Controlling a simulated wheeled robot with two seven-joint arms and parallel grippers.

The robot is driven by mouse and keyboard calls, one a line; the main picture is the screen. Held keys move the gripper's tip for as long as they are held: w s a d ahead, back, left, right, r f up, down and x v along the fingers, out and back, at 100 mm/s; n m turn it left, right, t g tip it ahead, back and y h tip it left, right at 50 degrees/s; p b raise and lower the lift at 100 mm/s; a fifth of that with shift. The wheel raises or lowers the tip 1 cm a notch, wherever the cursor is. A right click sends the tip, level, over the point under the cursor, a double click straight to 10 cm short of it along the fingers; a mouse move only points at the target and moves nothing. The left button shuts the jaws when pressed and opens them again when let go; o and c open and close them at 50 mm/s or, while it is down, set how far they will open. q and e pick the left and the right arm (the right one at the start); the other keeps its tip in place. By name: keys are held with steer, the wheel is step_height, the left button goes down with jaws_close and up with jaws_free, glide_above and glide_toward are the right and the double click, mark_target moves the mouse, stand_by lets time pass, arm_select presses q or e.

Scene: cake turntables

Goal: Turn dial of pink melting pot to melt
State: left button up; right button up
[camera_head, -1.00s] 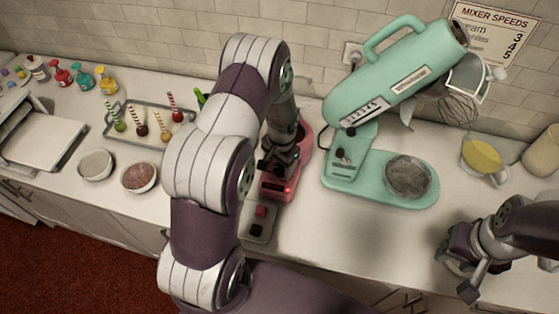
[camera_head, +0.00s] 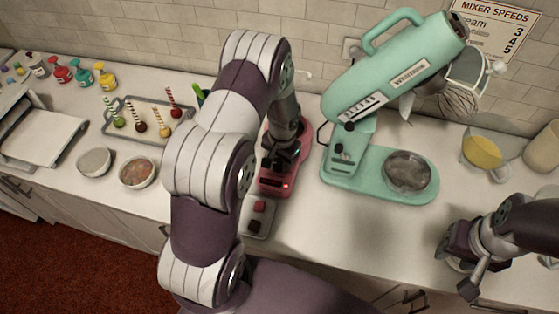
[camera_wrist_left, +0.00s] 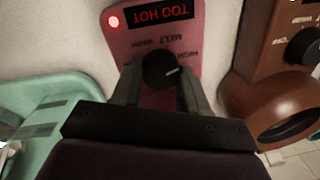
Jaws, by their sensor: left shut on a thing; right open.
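The pink melting pot (camera_head: 270,187) stands on the counter left of the mixer, partly hidden by my left arm. In the left wrist view its front panel (camera_wrist_left: 150,38) appears upside down, with a lit red light and a display reading "TOO HOT". The labels WARM, MELT and HIGH arc around its black dial (camera_wrist_left: 160,72). The dial's white mark points right, toward the HIGH side. My left gripper (camera_wrist_left: 160,88) is shut on the dial, one finger on each side; in the head view it (camera_head: 279,163) is over the pot's front. My right gripper (camera_head: 464,277) is open and empty at the right.
A teal stand mixer (camera_head: 375,180) stands close on the right. A brown device (camera_wrist_left: 275,80) with its own dial is beside the pot in the left wrist view. A small tray (camera_head: 256,226) with red and dark pieces lies in front. Bowls and cake pops are left.

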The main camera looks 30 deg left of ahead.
arm_select(q)
steer(key=n+b, duration=0.2)
steer(key=n, duration=0.2)
steer(key=shift+w, duration=0.15)
steer(key=n+b, duration=0.1)
steer(key=n, duration=0.3)
steer(key=shift+r, duration=0.15)
steer(key=shift+n+b, duration=0.3)
steer(key=o, duration=1.1)
steer(key=shift+c, duration=0.2)
steer(key=shift+r, duration=0.3)
step_height(320, 180, up, 12)
steer(key=b, duration=0.2)
steer(key=shift+w+d+b, duration=0.2)
steer(key=shift+d+b, duration=0.1)
steer(key=shift+b, duration=0.05)
